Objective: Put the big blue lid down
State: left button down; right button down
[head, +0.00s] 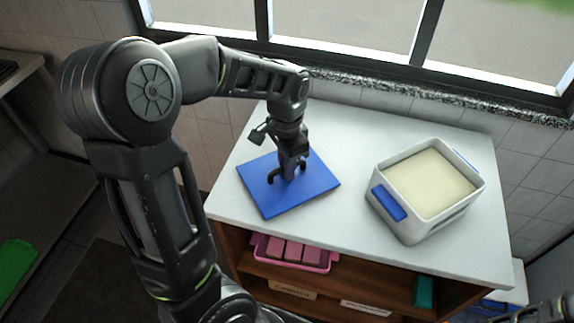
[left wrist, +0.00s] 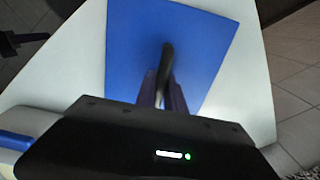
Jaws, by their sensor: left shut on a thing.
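The big blue lid (head: 262,197) is a flat blue square at the left part of the white counter top. My left gripper (head: 287,176) points down at the middle of the lid and is shut on its dark arched handle. In the left wrist view the lid (left wrist: 130,45) fills the upper middle, with the handle (left wrist: 167,58) between the fingers. The lid looks level and on or just above the counter; I cannot tell if it touches. A white container (head: 407,215) with blue clasps, full of a pale cream-coloured filling, stands open to the right. My right gripper is not clearly visible.
The white counter (head: 335,125) is clear between lid and container and along its back. A window and tiled wall stand behind it. Shelves below hold a pink tray (head: 262,256) of pink blocks and a teal item (head: 424,291). A green object (head: 17,265) lies far left.

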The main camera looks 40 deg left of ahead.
pick_arm(q)
jog(key=shift+f, duration=0.2)
jog(key=c, duration=1.4)
grip_release()
jog(key=shift+c, duration=0.2)
jog(key=shift+r, duration=0.15)
notch_tip(320, 180, up, 12)
jog(key=shift+s, duration=0.1)
